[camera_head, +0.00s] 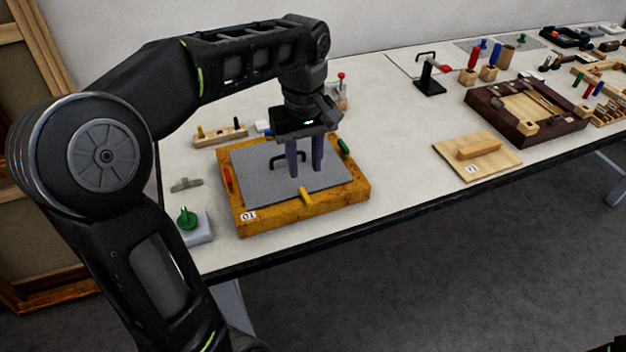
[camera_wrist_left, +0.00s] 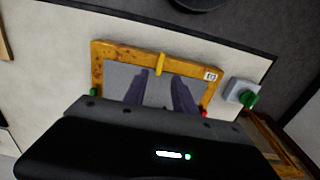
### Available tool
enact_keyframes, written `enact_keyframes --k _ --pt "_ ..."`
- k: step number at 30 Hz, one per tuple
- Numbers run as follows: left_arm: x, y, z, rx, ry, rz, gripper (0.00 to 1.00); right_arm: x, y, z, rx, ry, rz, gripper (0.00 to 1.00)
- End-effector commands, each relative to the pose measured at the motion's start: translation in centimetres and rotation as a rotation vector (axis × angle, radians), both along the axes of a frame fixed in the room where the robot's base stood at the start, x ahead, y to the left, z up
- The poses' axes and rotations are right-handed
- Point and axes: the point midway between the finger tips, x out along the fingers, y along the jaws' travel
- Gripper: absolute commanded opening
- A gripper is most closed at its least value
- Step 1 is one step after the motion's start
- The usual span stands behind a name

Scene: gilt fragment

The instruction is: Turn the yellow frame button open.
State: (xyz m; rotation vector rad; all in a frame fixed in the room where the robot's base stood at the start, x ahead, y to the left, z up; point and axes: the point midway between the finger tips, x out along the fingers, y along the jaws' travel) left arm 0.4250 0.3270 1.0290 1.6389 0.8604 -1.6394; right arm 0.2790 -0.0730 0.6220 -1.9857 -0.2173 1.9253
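The yellow frame button (camera_head: 306,196) sits on the front rail of the wooden frame (camera_head: 300,219), its inner end reaching over the edge of the grey panel (camera_head: 256,187). It also shows in the left wrist view (camera_wrist_left: 160,63), pointing across the rail towards the panel. A red button (camera_head: 228,178) is on the left rail and a green button (camera_head: 343,146) on the right. My left gripper (camera_head: 305,173) points down above the panel, behind the yellow button and apart from it. Its two purple fingers (camera_wrist_left: 160,88) are spread with nothing between them.
A black handle (camera_head: 287,156) stands on the panel behind my fingers. A green knob on a pale block (camera_head: 190,222) is at the left table edge. A board with a wooden bar (camera_head: 478,153) lies to the right, with bare table between.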

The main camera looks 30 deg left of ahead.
Motion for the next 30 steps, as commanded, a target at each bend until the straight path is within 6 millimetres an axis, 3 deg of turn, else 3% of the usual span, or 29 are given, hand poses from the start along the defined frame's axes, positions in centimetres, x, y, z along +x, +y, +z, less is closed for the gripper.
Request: enact_keyframes --k 8,22,30 --pt "0.0 0.0 -0.4 0.0 0.001 -0.001 0.33 0.0 0.0 0.0 0.0 0.0 0.0 0.36" --pt "0.0 0.0 -6.7 -0.001 0.003 -0.002 0.33 0.0 0.0 0.3 0.0 0.0 0.0 0.36" --pt "0.1 0.0 -7.9 -0.001 -0.002 -0.002 0.33 0.0 0.0 0.3 0.0 0.0 0.0 0.36"
